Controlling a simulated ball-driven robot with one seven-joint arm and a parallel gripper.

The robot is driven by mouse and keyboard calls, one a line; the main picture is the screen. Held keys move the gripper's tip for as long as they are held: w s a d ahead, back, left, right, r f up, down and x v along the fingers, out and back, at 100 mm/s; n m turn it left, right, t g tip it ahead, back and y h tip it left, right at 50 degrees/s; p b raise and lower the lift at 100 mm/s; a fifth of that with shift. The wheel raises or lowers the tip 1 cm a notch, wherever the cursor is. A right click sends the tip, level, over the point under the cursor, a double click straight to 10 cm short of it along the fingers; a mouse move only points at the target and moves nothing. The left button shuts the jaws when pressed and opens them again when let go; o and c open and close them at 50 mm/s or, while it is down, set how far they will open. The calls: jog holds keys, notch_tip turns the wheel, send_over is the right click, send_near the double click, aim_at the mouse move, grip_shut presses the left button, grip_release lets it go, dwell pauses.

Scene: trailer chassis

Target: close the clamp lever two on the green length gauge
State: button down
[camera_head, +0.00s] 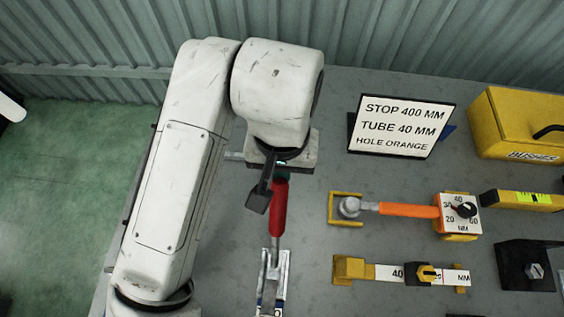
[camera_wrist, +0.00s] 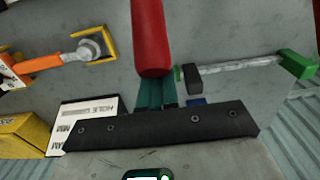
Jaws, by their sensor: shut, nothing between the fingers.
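A red lever handle (camera_head: 279,212) runs from under my gripper to a metal clamp body (camera_head: 272,282) at the bottom of the head view. The handle is also large at the top centre of the wrist view (camera_wrist: 151,38). My gripper (camera_wrist: 156,84) is shut and empty, with its teal fingers at the near end of the red handle; I cannot tell whether they touch. In the wrist view, a grey bar (camera_wrist: 240,72) with a green end block (camera_wrist: 298,64) and a dark block (camera_wrist: 192,78) lies right of the fingers. In the head view my arm hides most of it.
An orange-handled gauge (camera_head: 405,210) and a yellow gauge (camera_head: 356,268) lie right of the clamp. A sign (camera_head: 402,125) reads stop 400 mm, tube 40 mm, hole orange. A yellow toolbox (camera_head: 515,125) stands at the back right. A corrugated wall (camera_head: 430,40) closes the back.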

aim_at(278, 193)
dwell(0.3)
jog(key=shift+s+r+p, duration=0.35)
jog(key=shift+s+r, duration=0.1)
jog(key=shift+s, duration=0.2)
jog(key=shift+s+r+p, duration=0.35)
jog(key=shift+s+r, duration=0.1)
jog(key=shift+s, duration=0.15)
jog(key=shift+s+r, duration=0.15)
jog(key=shift+s, duration=0.15)
jog(key=shift+s+a+r+p, duration=0.1)
jog(key=shift+s+r+p, duration=0.15)
jog(key=shift+s+p, duration=0.3)
jog(key=shift+s+r+p, duration=0.2)
jog(key=shift+s, duration=0.35)
jog(key=shift+s+r+p, duration=0.15)
jog(key=shift+s+r, duration=0.05)
jog(key=shift+s, duration=0.45)
